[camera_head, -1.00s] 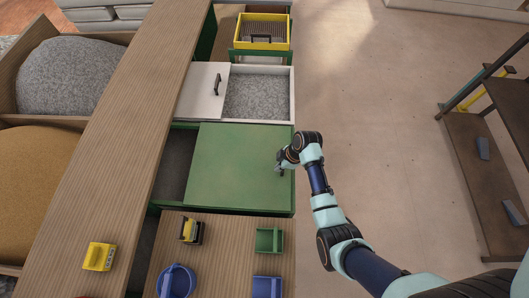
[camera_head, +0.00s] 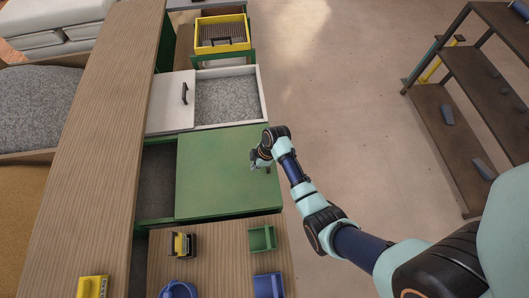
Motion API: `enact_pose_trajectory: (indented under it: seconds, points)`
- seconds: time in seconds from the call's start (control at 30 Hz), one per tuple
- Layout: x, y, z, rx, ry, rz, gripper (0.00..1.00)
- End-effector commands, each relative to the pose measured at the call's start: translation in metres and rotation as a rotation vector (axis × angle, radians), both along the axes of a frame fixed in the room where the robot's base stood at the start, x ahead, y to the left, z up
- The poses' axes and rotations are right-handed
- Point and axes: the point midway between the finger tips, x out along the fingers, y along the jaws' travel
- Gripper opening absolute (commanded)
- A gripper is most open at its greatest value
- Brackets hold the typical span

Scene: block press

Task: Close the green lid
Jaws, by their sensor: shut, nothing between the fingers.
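The green lid (camera_head: 215,180) is a flat panel over most of a green box (camera_head: 158,223). An uncovered strip with a dark grey inside shows along the lid's left side. My gripper (camera_head: 257,165) is shut and empty, at the lid's right part near the right edge. Whether its fingertips touch the lid, or a handle there, I cannot tell; the wrist hides part of that spot.
Behind is a white box (camera_head: 262,95) of grey gravel, its white lid (camera_head: 170,103) at left. A yellow basket (camera_head: 222,33) lies beyond. Several small bins, including a green one (camera_head: 262,239), stand in front. Shelves (camera_head: 450,150) stand right; open floor lies between.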

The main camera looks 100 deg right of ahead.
Motion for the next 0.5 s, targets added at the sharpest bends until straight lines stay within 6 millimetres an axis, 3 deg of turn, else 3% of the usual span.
enact_pose_trajectory:
  seconds: [0.2, 0.33, 0.5]
  points:
    - [-0.019, -0.001, 0.059, -0.003, -0.002, -0.002, 0.00]
    - [-0.027, -0.002, 0.082, -0.002, -0.002, -0.002, 0.00]
    - [-0.032, -0.001, 0.094, 0.001, -0.001, 0.000, 0.00]
